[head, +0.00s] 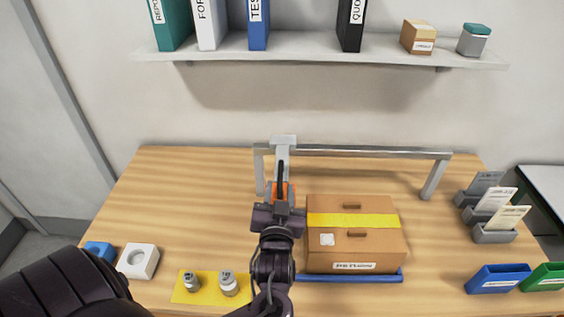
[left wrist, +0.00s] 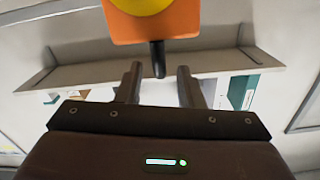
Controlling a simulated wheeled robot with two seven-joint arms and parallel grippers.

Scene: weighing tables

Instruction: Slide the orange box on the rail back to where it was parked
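The grey rail (head: 370,153) stands on posts along the back of the table. The orange box (head: 290,193) hangs from a grey carriage (head: 284,141) near the rail's left end and is partly hidden by my left gripper (head: 279,207). In the left wrist view the box (left wrist: 185,24) shows a yellow round patch and a dark peg (left wrist: 158,58). The open fingers of my left gripper (left wrist: 159,80) are on either side of the peg's tip, with gaps on both sides. My right gripper is not in view.
A brown carton with a yellow band (head: 355,245) stands on a blue-edged tray (head: 345,279) just right of my gripper. Weights lie on a yellow mat (head: 208,296) at front left. Card holders (head: 493,236) and blue (head: 497,279) and green bins (head: 545,279) are at right.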

